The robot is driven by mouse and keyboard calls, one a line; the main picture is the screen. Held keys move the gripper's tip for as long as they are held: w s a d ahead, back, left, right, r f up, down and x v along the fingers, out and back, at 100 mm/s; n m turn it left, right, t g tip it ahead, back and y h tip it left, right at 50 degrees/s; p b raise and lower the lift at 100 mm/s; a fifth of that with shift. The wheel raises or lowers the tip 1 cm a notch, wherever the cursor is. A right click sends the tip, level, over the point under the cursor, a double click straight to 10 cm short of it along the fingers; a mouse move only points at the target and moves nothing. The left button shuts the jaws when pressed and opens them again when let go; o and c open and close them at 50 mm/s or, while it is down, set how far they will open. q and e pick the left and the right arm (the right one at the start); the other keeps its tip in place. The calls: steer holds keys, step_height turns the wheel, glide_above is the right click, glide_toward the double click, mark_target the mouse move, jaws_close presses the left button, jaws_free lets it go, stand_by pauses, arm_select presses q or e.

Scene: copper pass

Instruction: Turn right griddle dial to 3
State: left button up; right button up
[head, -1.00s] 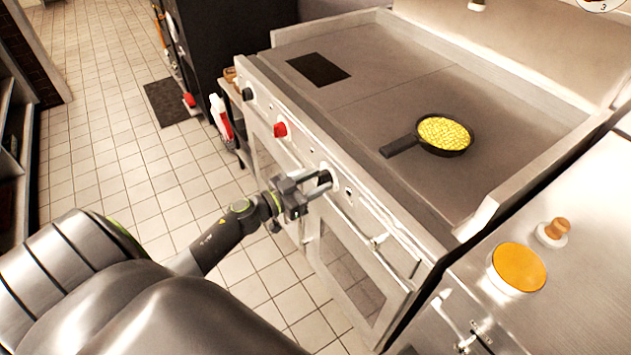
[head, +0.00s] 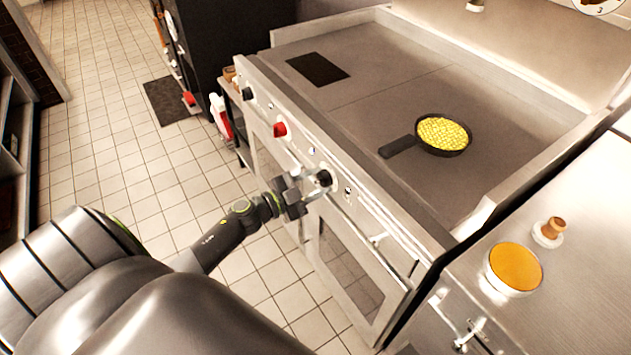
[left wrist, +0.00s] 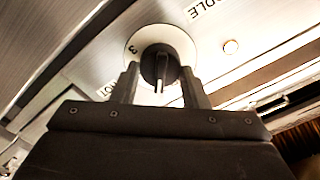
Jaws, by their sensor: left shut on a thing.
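The right griddle dial (head: 325,178) is a black knob on the stove's front panel. In the left wrist view the dial (left wrist: 160,62) sits on a round white plate with a "3" at its upper left; a pale bar on the knob points down, away from the "3". My left gripper (head: 314,186) is at the dial, shut on it, with one finger on each side in the left wrist view (left wrist: 160,88). The fingers hide part of the plate. My right gripper is not in view.
A red knob (head: 280,129) and another black knob (head: 247,94) are further left on the panel. A pan of yellow food (head: 443,133) stands on the griddle top (head: 400,90). Oven door handles (head: 378,239) stick out below the panel. An orange-filled bowl (head: 515,267) is on the right counter.

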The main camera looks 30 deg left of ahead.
arm_select(q)
steer(key=m+b, duration=0.1)
steer(key=m, duration=0.3)
steer(key=m+b, duration=0.1)
steer(key=m, duration=0.4)
steer(key=m+b, duration=0.2)
steer(key=m, duration=0.2)
steer(key=shift+f+m, duration=0.4)
steer(key=shift+m+b, duration=2)
steer(key=shift+m, duration=2.1)
